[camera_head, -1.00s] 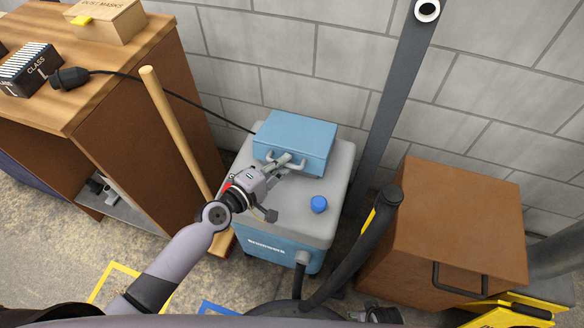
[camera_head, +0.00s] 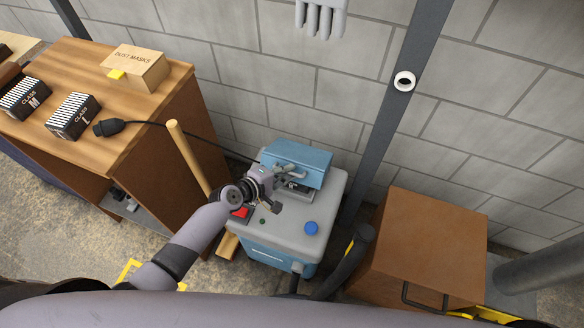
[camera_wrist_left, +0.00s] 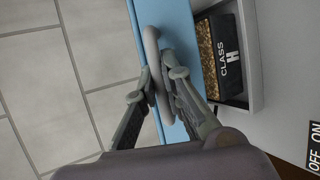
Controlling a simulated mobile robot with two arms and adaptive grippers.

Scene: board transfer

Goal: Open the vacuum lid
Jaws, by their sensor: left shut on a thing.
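The vacuum has a grey top (camera_head: 290,230) and stands against the wall. Its blue lid (camera_head: 305,158) is tilted up at the front, with an opening under it. My left gripper (camera_head: 284,176) is shut on the lid's handle. In the left wrist view the gripper (camera_wrist_left: 158,86) clasps the grey bar of the handle (camera_wrist_left: 151,45) on the blue lid (camera_wrist_left: 182,40). A black filter marked CLASS H (camera_wrist_left: 226,65) sits in the opened compartment beside the lid. My right gripper is not in view.
A blue cap (camera_head: 311,228) and a red switch (camera_head: 240,212) are on the vacuum top. A wooden workbench (camera_head: 150,140) with filter boxes stands left, a wooden pole (camera_head: 188,157) beside it. A brown cabinet (camera_head: 420,240) stands right. A dark post (camera_head: 378,140) rises behind.

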